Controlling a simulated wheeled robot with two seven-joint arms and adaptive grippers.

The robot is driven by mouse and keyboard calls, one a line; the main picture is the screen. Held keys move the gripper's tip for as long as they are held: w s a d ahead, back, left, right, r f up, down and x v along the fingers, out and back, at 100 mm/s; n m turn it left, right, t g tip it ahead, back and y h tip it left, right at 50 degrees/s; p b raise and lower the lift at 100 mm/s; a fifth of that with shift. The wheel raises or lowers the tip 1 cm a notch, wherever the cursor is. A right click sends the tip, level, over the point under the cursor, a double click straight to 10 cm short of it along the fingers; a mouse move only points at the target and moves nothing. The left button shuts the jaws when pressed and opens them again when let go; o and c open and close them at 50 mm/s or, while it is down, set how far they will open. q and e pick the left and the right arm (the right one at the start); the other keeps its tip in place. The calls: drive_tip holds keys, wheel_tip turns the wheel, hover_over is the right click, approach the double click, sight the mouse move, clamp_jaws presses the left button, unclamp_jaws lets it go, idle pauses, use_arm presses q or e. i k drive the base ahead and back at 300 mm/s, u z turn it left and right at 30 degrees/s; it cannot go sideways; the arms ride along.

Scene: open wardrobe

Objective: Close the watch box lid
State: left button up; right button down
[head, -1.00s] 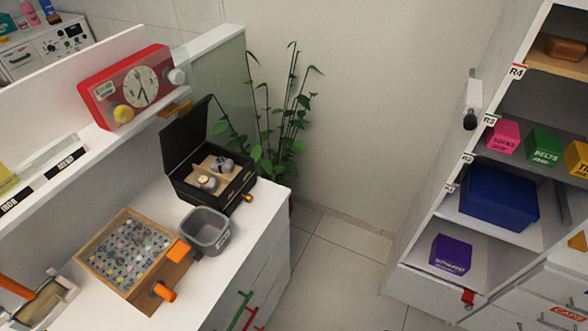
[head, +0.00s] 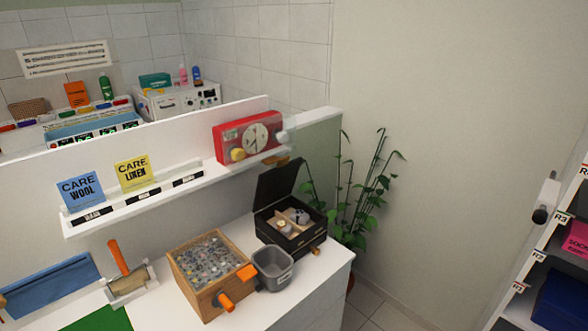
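The black watch box (head: 290,233) stands near the far right end of the white counter. Its dark lid (head: 277,186) is open and tilts up at the back left. Inside, light cushions (head: 293,221) hold what look like watches. A small wooden-coloured knob shows at the box's front right corner. Neither of my grippers is in the view.
A grey bin (head: 272,268) and a wooden box of small items (head: 211,271) with orange handles stand close in front of the watch box. A red timer (head: 248,138) sits on the shelf behind. A plant (head: 363,200) stands right of the counter; floor there is partly clear.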

sight(277, 183)
drive_tip(key=k, duration=0.45)
drive_tip(key=z, duration=0.95)
drive_tip(key=i, duration=1.75)
drive_tip(key=u, duration=1.95)
